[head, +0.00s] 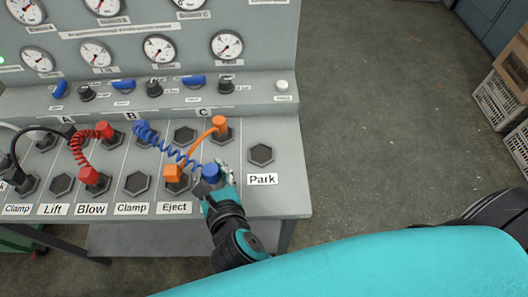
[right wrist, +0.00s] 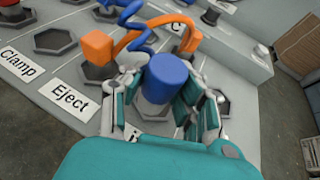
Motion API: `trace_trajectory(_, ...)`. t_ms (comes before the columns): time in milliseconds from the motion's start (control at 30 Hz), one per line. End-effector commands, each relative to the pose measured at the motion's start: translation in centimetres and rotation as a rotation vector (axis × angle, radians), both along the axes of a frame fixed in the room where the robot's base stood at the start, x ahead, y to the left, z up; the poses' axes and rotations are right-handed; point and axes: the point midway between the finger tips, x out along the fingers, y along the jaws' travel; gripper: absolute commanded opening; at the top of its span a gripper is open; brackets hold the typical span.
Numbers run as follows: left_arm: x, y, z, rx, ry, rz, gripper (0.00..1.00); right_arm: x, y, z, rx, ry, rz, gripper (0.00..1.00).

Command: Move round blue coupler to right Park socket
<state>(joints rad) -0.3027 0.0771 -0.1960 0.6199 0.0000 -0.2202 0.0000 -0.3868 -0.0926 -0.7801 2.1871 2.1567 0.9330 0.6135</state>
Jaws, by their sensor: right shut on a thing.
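The round blue coupler (head: 210,172) stands upright on the sloped grey panel, just right of the Eject socket, at the end of a coiled blue hose (head: 172,149). My right gripper (head: 221,177) is closed around it. In the right wrist view the blue coupler (right wrist: 166,80) sits between the two fingers. Its base is mostly hidden, so I cannot tell whether it is seated or raised. The right Park socket (head: 262,154) is an empty dark hexagon above its Park label (head: 262,180), to the right of the gripper. My left gripper is not in view.
A square orange coupler (head: 172,173) stands close left of the gripper, its orange hose rising to another orange coupler (head: 219,123) behind. Red couplers (head: 95,177) are farther left. Gauges and knobs fill the upright back panel. Crates (head: 497,100) stand on the floor at right.

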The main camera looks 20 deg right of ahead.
Motion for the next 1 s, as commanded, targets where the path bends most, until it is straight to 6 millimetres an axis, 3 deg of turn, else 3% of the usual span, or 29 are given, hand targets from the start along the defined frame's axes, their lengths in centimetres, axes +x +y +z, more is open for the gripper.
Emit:
trace_trajectory(67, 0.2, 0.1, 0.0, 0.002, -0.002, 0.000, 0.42, 0.3, 0.9, 0.6, 0.000, -0.008, 0.007, 0.00)
trace_trajectory(167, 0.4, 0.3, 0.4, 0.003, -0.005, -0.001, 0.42, 0.9, 0.1, 0.8, -0.008, -0.011, 0.011, 0.00)
trace_trajectory(500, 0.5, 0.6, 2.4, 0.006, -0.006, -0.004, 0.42, 4.4, -8.2, 0.1, -0.011, -0.012, 0.011, 0.00)
trace_trajectory(700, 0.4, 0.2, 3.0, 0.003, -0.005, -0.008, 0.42, 6.1, -12.1, -0.5, -0.008, -0.009, 0.011, 0.00)
trace_trajectory(867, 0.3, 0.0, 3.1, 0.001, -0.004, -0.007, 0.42, 6.5, -13.2, -0.8, -0.002, -0.008, 0.011, 0.00)
trace_trajectory(1000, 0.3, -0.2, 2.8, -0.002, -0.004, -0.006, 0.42, 6.5, -13.3, -2.6, -0.002, -0.005, 0.010, 0.00)
